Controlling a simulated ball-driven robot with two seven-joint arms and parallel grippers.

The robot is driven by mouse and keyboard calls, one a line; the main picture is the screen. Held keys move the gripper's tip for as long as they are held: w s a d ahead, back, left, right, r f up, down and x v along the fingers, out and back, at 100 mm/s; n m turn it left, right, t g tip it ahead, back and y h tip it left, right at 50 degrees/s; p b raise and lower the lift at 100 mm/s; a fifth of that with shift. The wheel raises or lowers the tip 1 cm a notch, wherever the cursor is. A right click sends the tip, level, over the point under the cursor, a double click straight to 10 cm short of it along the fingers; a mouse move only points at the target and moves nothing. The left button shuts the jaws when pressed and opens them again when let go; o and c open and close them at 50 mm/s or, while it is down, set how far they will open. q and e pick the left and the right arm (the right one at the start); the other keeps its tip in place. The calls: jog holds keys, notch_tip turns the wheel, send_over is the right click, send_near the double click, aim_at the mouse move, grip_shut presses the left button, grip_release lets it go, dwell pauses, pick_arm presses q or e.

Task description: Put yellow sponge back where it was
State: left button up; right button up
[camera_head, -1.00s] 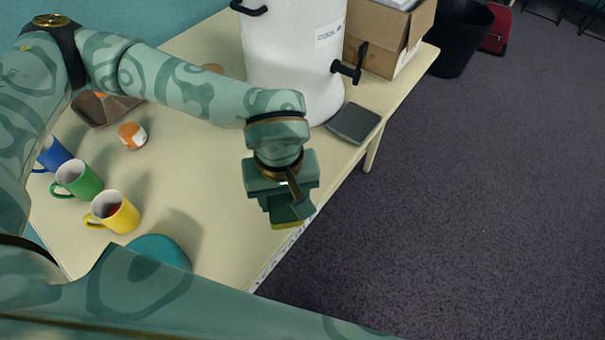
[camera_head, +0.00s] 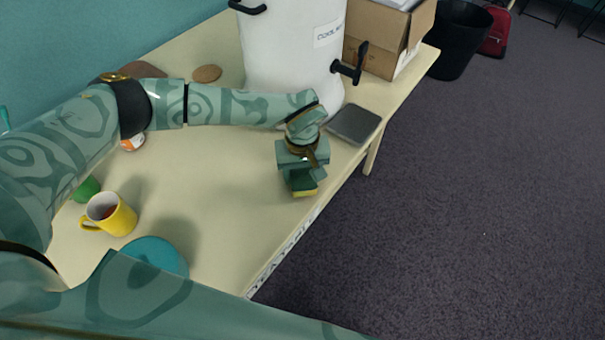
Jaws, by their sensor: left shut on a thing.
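The yellow sponge (camera_head: 306,192) shows as a small yellow strip with a green layer, under my left gripper (camera_head: 303,182). My left gripper is shut on the sponge, near the table's right edge, in front of the white cooler (camera_head: 290,50). Most of the sponge is hidden by the gripper. I cannot tell whether the sponge touches the table (camera_head: 215,215). My right gripper is not in view.
A dark grey flat pad (camera_head: 354,124) lies beside the cooler tap. A yellow mug (camera_head: 117,218) and a teal round thing (camera_head: 155,254) stand at the lower left. A cardboard box (camera_head: 392,40) stands behind. The table's middle is clear.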

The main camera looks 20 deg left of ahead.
aim_at(302, 173)
pick_arm(q)
jog(key=shift+f, duration=0.4)
jog(key=shift+f, duration=0.15)
jog(key=o, duration=0.9)
jog(key=shift+o, duration=0.2)
notch_tip(302, 173, up, 12)
jog(key=shift+r+p, duration=0.2)
jog(key=shift+p, duration=0.25)
jog(key=shift+f, duration=0.1)
